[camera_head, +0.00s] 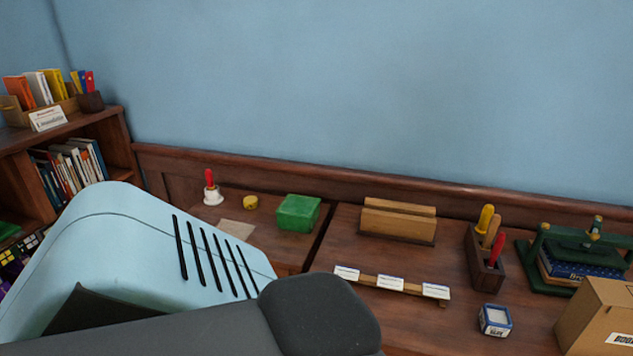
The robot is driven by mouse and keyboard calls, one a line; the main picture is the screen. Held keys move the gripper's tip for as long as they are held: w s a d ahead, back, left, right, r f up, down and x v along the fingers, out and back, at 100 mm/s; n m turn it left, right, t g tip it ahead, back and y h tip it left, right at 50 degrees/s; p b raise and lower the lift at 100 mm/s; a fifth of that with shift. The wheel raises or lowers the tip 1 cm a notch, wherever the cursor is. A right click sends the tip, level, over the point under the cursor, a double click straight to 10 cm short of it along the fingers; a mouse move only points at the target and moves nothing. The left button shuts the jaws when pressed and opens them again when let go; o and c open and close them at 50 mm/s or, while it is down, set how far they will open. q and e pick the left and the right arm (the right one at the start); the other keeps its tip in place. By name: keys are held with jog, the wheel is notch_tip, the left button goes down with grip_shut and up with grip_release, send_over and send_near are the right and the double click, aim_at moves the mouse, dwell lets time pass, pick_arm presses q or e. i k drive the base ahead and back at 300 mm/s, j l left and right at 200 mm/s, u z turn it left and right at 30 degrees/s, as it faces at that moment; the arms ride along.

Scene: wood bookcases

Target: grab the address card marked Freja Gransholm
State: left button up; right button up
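Three small white cards stand in a row on a low wooden strip (414,289) on the desk: a left card (346,272), a middle card (390,283) and a right card (436,291). Their printing is too small to read, so I cannot tell which one bears the name Freja Gransholm. Neither of my grippers is in view. A large part of my own body fills the lower left and hides the near part of the desk there.
Behind the cards stands a wooden letter rack (398,222). To the right are a tool block (484,262), a small blue-and-white box (495,320), a green press (572,262) and a cardboard box (597,318).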

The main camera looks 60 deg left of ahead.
aim_at(347, 273)
jog(key=u, duration=1.75)
jog(key=i+l, duration=0.1)
jog(key=l, duration=0.3)
jog(key=i+l, duration=0.1)
jog(key=l, duration=0.35)
